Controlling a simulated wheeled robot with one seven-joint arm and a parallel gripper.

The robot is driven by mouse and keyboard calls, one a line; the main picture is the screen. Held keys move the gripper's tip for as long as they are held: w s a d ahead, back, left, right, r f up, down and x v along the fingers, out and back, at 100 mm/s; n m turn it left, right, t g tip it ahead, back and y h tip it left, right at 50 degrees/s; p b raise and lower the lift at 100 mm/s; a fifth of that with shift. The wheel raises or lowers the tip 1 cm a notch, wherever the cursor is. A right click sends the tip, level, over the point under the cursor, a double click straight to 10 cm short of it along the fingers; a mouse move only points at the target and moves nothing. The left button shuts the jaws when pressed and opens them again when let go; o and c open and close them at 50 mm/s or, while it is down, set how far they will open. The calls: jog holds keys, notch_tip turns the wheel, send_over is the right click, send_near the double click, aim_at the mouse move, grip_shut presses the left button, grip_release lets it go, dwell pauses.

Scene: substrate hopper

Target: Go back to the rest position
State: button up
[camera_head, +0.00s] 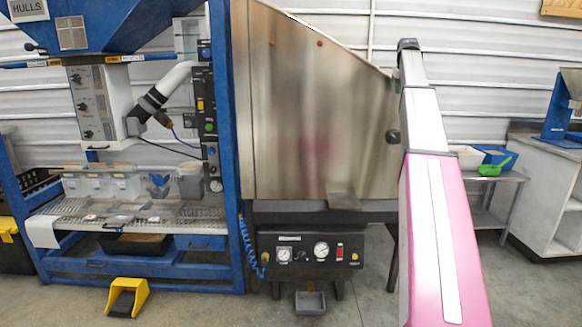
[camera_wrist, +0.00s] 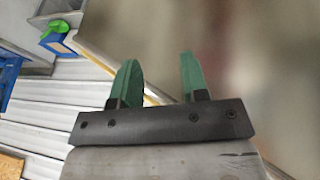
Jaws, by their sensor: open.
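My gripper shows in the wrist view (camera_wrist: 160,78), with two green fingers apart and nothing between them. Its black mount runs across the lower middle of that view. In the head view my pink and white arm rises at the right, in front of the right edge of the stainless steel hopper (camera_head: 310,110). The gripper's fingers cannot be made out there. The hopper's blurred metal face fills the right of the wrist view, behind and beside the fingers. I cannot tell whether anything touches it.
A blue frame (camera_head: 235,180) with a perforated shelf (camera_head: 190,215) and clear bins stands at the left. A control panel (camera_head: 310,252) sits under the hopper. A side table (camera_head: 503,185) with a blue bin and green scoop (camera_head: 495,167) stands right. A yellow pedal (camera_head: 127,297) is on the floor.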

jog(key=s+a+f+g, duration=0.1)
jog(key=s+a+f, duration=0.35)
jog(key=f, duration=0.85)
jog(key=s+a+f+y, duration=0.1)
jog(key=s+a+f, duration=0.4)
jog(key=f, duration=0.8)
jog(key=s+a+f+g, duration=0.1)
jog(key=s+a+f, duration=0.35)
jog(key=f, duration=0.75)
jog(key=s+a+f, duration=0.5)
jog(key=s+f, duration=0.3)
jog(key=s, duration=0.2)
jog(key=s+a+f+g, duration=0.1)
jog(key=s+a+f, duration=0.4)
jog(key=s+f, duration=0.4)
jog(key=s+a+f+g, duration=0.1)
jog(key=s+a+f, duration=0.4)
jog(key=s+f, duration=0.4)
jog(key=shift+s+f+y, duration=0.15)
jog(key=shift+s+y, duration=0.25)
jog(key=shift+s, duration=0.4)
jog(key=shift+d, duration=0.1)
